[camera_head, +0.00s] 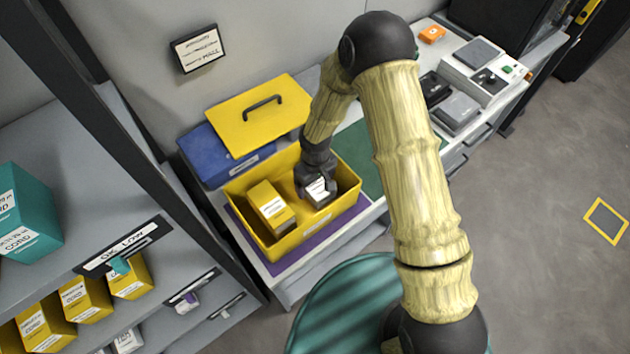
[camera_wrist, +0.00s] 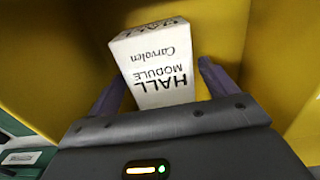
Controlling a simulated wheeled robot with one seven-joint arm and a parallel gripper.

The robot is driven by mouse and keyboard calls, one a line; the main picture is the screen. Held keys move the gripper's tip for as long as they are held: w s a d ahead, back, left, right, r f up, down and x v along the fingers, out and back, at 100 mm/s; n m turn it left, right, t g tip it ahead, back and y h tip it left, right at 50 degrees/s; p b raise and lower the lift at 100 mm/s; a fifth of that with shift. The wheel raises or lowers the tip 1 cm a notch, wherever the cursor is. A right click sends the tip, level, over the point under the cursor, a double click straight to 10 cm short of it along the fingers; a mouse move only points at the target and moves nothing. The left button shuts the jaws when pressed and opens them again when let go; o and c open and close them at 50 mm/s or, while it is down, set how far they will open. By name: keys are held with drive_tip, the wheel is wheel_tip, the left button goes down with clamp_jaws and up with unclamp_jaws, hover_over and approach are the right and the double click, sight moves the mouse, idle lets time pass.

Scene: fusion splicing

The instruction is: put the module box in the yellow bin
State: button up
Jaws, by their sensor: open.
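The yellow bin (camera_head: 290,244) stands open on the bench, on a purple mat (camera_head: 262,256). The module box (camera_head: 319,191) is a small white box inside the right part of the bin. In the wrist view the module box (camera_wrist: 153,62) reads "HALL MODULE" and lies between my two fingers, with yellow bin walls (camera_wrist: 56,48) around it. My gripper (camera_head: 318,186) reaches down into the bin at the box. In the wrist view my gripper (camera_wrist: 163,90) is open, one finger on each side of the box. The underside of the box is hidden.
A yellow box (camera_head: 270,208) stands in the bin's left part. Behind is a blue bin (camera_head: 212,158) with a yellow lid (camera_head: 258,113) on it. A green mat (camera_head: 361,160) lies to the right. Shelves (camera_head: 125,200) with boxes stand at left.

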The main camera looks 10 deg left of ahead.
wheel_tip(320, 180, up, 12)
drive_tip(key=b, duration=0.2)
idle(0.9)
drive_tip(key=s+d+r+m+t, duration=0.1)
drive_tip(key=s+d+r+m, duration=0.1)
drive_tip(key=d, duration=0.6)
drive_tip(key=s+d+r+m, duration=0.3)
drive_tip(key=d+r+m, duration=0.1)
drive_tip(key=d, duration=0.4)
drive_tip(key=s+d+r+m+t, duration=0.1)
drive_tip(key=d+r+m, duration=0.3)
drive_tip(key=d, duration=0.5)
drive_tip(key=shift+s+r+t, duration=0.3)
drive_tip(key=shift+s+r, duration=0.2)
drive_tip(key=shift+s, duration=0.35)
drive_tip(key=shift+d, duration=0.1)
